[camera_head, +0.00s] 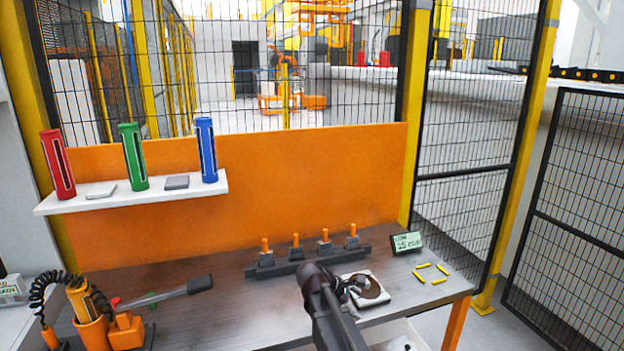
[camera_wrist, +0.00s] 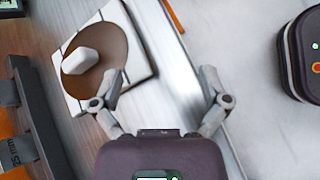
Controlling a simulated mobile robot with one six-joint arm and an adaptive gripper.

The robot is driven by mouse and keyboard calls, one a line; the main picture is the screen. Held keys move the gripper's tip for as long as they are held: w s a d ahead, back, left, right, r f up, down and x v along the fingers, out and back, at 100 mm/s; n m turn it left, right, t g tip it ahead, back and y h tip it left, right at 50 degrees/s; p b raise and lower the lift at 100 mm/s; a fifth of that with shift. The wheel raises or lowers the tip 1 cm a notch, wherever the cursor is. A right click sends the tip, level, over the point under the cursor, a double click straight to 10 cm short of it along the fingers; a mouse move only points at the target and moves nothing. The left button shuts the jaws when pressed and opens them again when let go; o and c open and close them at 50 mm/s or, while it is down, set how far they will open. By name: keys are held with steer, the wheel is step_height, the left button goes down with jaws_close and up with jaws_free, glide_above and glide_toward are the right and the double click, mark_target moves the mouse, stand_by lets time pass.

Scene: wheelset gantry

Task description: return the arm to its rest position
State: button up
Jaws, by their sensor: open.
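My gripper (camera_wrist: 163,88) is open and empty in the wrist view, with its two fingers spread wide above the grey bench top. The left finger reaches close to a brown round dish on a white tiled plate (camera_wrist: 140,28); I cannot tell whether it touches. A small white block (camera_wrist: 80,61) lies on the dish. In the head view my gripper (camera_head: 358,287) is at the end of my dark arm, beside the same plate (camera_head: 378,303) and partly covering it. The fingertips are small there.
A dark rack with several orange-topped pieces (camera_head: 309,257) stands behind my gripper. A small display (camera_head: 407,242) and several yellow sticks (camera_head: 431,273) are to its right. A tool with a lever (camera_head: 160,300) lies left. An orange panel (camera_head: 300,175) and mesh fence (camera_head: 465,130) bound the bench.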

steer(key=s+d+m+g+y+p, duration=0.1)
steer(key=s+d+m+y+p, duration=0.1)
steer(key=s+m+y, duration=0.2)
steer(key=s+d+f+m+g+y+p, duration=0.1)
steer(key=s+m+y, duration=0.4)
steer(key=s+m, duration=0.6)
steer(key=shift+s+d+f+p, duration=0.3)
steer(key=shift+s+d+p, duration=0.15)
steer(key=shift+s, duration=1.3)
steer(key=c, duration=0.4)
steer(key=shift+c, duration=0.6)
